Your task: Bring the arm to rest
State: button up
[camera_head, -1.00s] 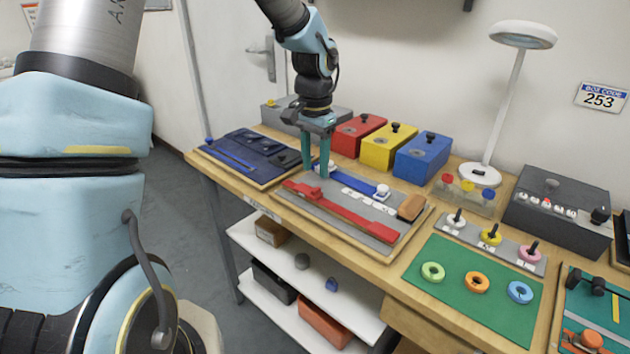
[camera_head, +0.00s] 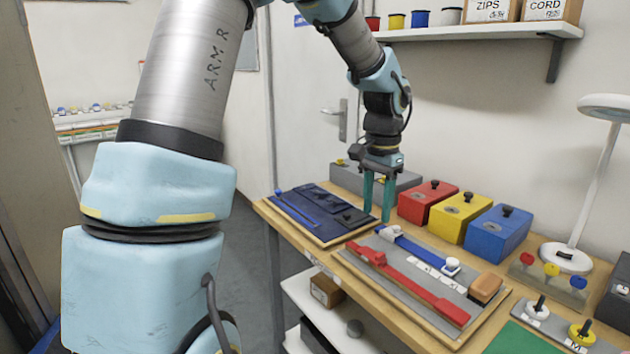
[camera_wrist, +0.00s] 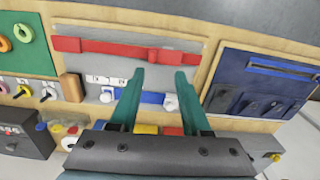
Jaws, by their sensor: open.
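My gripper (camera_head: 378,197) hangs from my arm with its two teal fingers pointing down, apart and empty. In the head view it is above the bench between the dark blue pouch board (camera_head: 318,212) and the grey strap board (camera_head: 349,262). In the wrist view the open fingers (camera_wrist: 156,84) reach over the strap board's edge, with nothing between them. The red strap (camera_head: 420,286) and the blue strap (camera_head: 418,246) lie on the strap board. Whether the fingertips touch anything is hard to tell, but they look clear above the boards.
Red (camera_head: 428,200), yellow (camera_head: 462,217) and blue (camera_head: 497,234) boxes stand behind the strap board, right of my gripper. A grey box (camera_head: 376,180) stands behind it. A white lamp (camera_head: 570,256) is at right. A shelf (camera_head: 480,32) hangs on the wall above.

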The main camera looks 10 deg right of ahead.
jog(key=s+a+f+n, duration=0.1)
jog(key=s+a+n, duration=0.1)
jog(key=a, duration=0.7)
jog(key=s+a+f+n+t, duration=0.1)
jog(key=s+a+n, duration=0.1)
jog(key=a+n, duration=0.3)
jog(key=s+a+f+n, duration=0.2)
jog(key=s+a+n, duration=0.1)
jog(key=a, duration=1)
jog(key=shift+t, duration=0.3)
jog(key=shift+f, duration=0.1)
